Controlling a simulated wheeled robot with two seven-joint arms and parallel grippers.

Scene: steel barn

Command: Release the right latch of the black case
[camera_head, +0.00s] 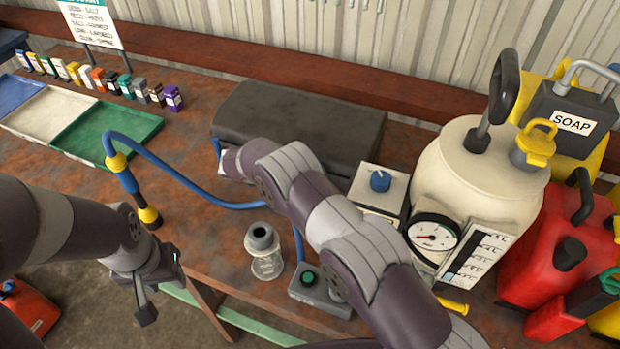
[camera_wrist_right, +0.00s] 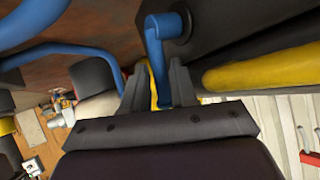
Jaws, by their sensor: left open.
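The black case (camera_head: 300,120) lies closed on the rusty bench, in the middle of the head view. A small blue part (camera_head: 216,146) shows at its left end, next to my right arm's end. In the right wrist view a bent blue lever (camera_wrist_right: 154,45) hangs from a dark surface. Its lower end lies between the two fingers of my right gripper (camera_wrist_right: 158,78); I cannot tell whether they touch it. In the head view my right arm hides part of the case's front. My left gripper (camera_head: 145,290) is open and empty, in front of the bench's front edge.
A blue hose (camera_head: 185,185) with a yellow-black nozzle (camera_head: 148,215) curves across the bench. A cream tank (camera_head: 480,170) and red can (camera_head: 550,255) crowd the right.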

